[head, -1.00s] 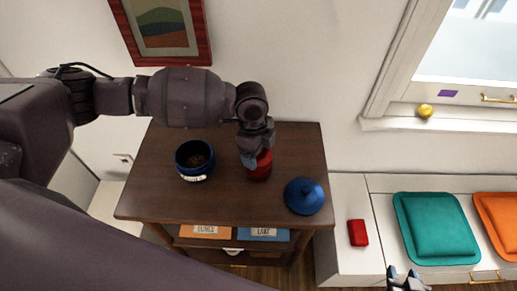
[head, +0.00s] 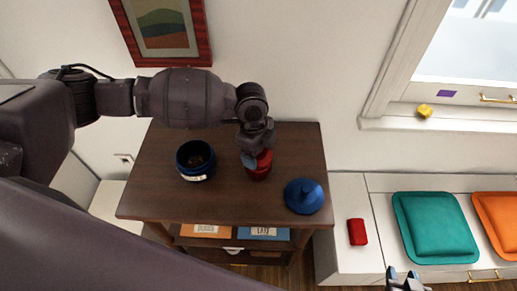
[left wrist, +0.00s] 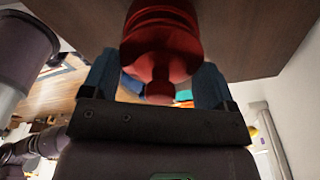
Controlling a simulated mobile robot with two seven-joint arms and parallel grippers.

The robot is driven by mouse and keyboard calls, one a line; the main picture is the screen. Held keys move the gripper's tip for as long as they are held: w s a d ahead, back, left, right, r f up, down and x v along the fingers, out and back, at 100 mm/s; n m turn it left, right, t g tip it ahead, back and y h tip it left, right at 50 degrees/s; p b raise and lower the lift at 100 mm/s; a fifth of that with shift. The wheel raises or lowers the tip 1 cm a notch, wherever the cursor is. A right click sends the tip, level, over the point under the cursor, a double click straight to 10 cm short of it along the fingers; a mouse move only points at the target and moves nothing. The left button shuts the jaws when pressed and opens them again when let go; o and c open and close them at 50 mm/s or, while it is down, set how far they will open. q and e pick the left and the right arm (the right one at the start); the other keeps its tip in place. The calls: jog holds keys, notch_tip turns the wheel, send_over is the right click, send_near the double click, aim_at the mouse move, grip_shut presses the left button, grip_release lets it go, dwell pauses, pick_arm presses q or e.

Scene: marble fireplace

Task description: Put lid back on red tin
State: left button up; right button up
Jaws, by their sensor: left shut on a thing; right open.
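My left gripper (head: 253,157) is shut on a red lid (head: 264,157) above the table, and the lid's knob shows between the blue fingers in the left wrist view (left wrist: 160,70). The red tin (head: 259,173) stands upright on the dark wooden table, directly below the lid. The lid looks slightly offset or tilted on the tin; whether it is fully seated I cannot tell. The gripper hides the left part of the lid. My right gripper (head: 405,281) is open and empty at the bottom edge, far from the tin.
A blue tin (head: 183,171), open with dark contents, stands left of the red tin on the table (head: 150,190). A blue lid (head: 304,196) lies on the table's right side. A red block (head: 357,232) lies on the white bench. The table's front middle is clear.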

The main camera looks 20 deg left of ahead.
jog(key=shift+w+a+r, duration=0.1)
jog(key=shift+w+r, duration=0.15)
jog(key=shift+w, duration=0.15)
pick_arm(q)
jog(key=shift+f, duration=0.15)
pick_arm(e)
jog(key=shift+s, duration=0.45)
jog(key=shift+w+r, duration=0.15)
jog(key=shift+w, duration=0.1)
pick_arm(q)
jog(key=shift+p, duration=0.3)
pick_arm(e)
jog(key=shift+w+r, duration=0.25)
jog(key=shift+r, duration=0.2)
jog(key=shift+s, duration=0.15)
jog(key=shift+s+f, duration=0.2)
jog(key=shift+s, duration=0.1)
